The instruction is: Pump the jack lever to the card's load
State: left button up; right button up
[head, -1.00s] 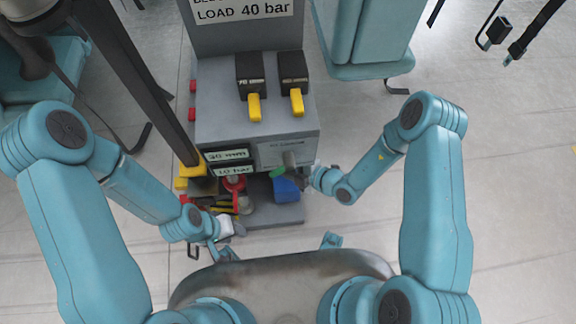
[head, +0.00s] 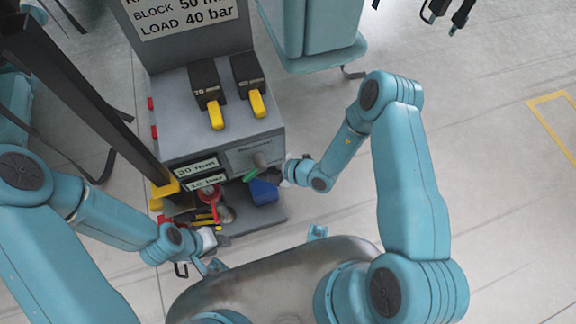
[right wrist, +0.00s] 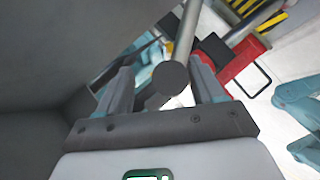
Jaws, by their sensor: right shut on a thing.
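The card (head: 185,14) on the upright panel reads "BLOCK 50 m…" and "LOAD 40 bar"; its top line is cut off. Two small plates on the grey cabinet (head: 225,130) read "30 mm" (head: 197,165) and "10 bar" (head: 207,181). My right gripper (head: 276,171) is at the cabinet's front right. In the right wrist view the lever, a grey rod (right wrist: 186,40) with a dark round end, stands between its fingers, which are shut on it. My left gripper (head: 207,243) is low at the cabinet's front left, near the red parts; its fingers are too small to read.
Two black blocks with yellow handles (head: 215,115) (head: 257,103) stand on the cabinet. On the lower shelf are a blue block (head: 264,191), a red ring-shaped part (head: 209,193) and yellow-black pieces. A dark post (head: 100,110) slants at left.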

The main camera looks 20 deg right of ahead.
jog(key=p+v, duration=0.3)
jog(key=v, duration=1.3)
jog(key=shift+r, duration=0.1)
jog(key=shift+o, duration=0.8)
